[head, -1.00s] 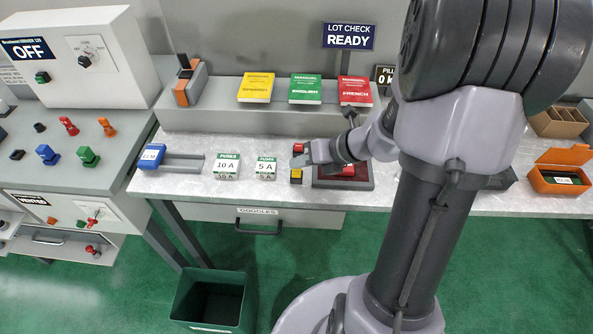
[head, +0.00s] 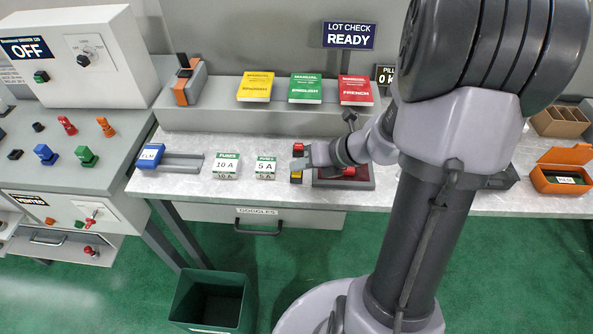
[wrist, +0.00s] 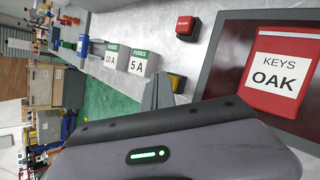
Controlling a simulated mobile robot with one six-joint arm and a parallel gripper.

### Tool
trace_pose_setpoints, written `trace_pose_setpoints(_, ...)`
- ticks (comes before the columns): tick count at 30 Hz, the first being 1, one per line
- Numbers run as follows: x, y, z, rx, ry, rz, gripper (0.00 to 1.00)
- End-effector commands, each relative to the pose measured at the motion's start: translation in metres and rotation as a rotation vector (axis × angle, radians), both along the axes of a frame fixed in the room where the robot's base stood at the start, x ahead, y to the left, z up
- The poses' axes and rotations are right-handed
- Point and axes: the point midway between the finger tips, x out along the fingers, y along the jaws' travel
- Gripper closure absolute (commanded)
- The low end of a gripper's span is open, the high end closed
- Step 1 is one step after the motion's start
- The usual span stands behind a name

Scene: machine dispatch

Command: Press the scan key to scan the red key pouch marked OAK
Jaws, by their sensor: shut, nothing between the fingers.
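The red key pouch marked OAK (wrist: 278,72) lies in a dark grey tray (wrist: 222,58) in the wrist view. In the head view my gripper and wrist partly cover the pouch (head: 348,173). Beside the tray are a red key (wrist: 186,27) and a yellow key (wrist: 176,83); I cannot read which is the scan key. The yellow key (head: 296,178) and red key (head: 298,148) also show in the head view.
Fuse boxes marked 10 A (head: 226,165) and 5 A (head: 265,167) stand left of the keys. Manuals (head: 305,88) lie on the shelf behind. A sign reads LOT CHECK READY (head: 349,35). An open orange box (head: 563,175) is at the right.

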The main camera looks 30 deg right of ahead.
Motion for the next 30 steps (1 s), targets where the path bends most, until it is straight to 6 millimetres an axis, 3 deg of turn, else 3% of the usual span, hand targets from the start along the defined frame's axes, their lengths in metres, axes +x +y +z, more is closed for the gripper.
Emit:
trace_pose_setpoints(19, 0.0, 0.0, -0.004, 0.0, 0.001, 0.001, 1.0)
trace_pose_setpoints(30, 0.0, 0.0, 0.015, 0.0, 0.0, 0.0, 1.0)
